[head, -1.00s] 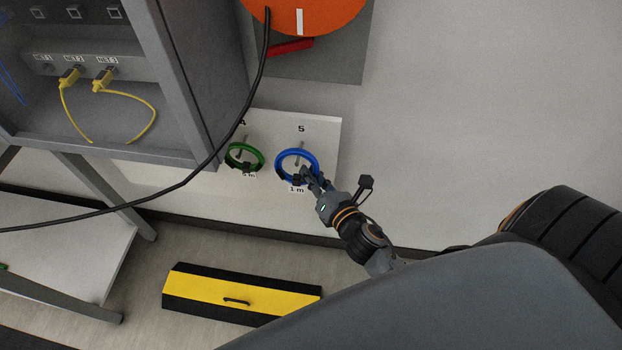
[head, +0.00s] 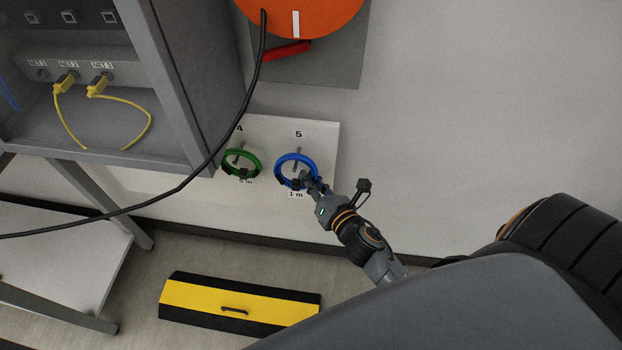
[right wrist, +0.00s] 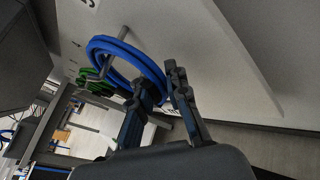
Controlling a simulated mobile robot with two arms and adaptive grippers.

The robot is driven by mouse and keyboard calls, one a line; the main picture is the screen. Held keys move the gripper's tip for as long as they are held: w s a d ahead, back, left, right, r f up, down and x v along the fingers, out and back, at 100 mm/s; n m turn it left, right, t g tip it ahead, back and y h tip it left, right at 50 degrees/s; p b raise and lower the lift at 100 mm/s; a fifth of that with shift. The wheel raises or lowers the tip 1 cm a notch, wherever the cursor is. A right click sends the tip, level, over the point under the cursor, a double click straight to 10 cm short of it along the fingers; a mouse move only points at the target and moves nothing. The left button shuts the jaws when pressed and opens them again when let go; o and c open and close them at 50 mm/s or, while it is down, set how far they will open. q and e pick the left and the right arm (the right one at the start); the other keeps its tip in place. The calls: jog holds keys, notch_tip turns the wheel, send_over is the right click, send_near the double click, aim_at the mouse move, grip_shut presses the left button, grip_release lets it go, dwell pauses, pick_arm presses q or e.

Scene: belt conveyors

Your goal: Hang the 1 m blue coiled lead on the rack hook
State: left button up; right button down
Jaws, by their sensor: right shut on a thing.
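The blue coiled lead (head: 281,162) is a ring at the peg under the number 5, above the "1 m" label. The rack hook (head: 299,165) is a thin metal peg that shows inside the ring in the head view. In the right wrist view the blue coil (right wrist: 143,58) appears looped around the peg (right wrist: 121,37). My right gripper (head: 305,178) is shut on the lower right part of the coil; its fingers (right wrist: 157,92) also show in the right wrist view. Whether the coil rests on the peg is hard to tell. My left gripper is out of view.
A green coil (head: 257,162) hangs at position 4, just left of the blue one. A black cable (head: 180,190) crosses in front of the rack panel (head: 325,150). A grey cabinet (head: 190,90) stands left. A yellow-and-black box (head: 200,296) lies on the floor. The wall right is clear.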

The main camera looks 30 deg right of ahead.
jog(key=c, duration=1.2)
grip_release()
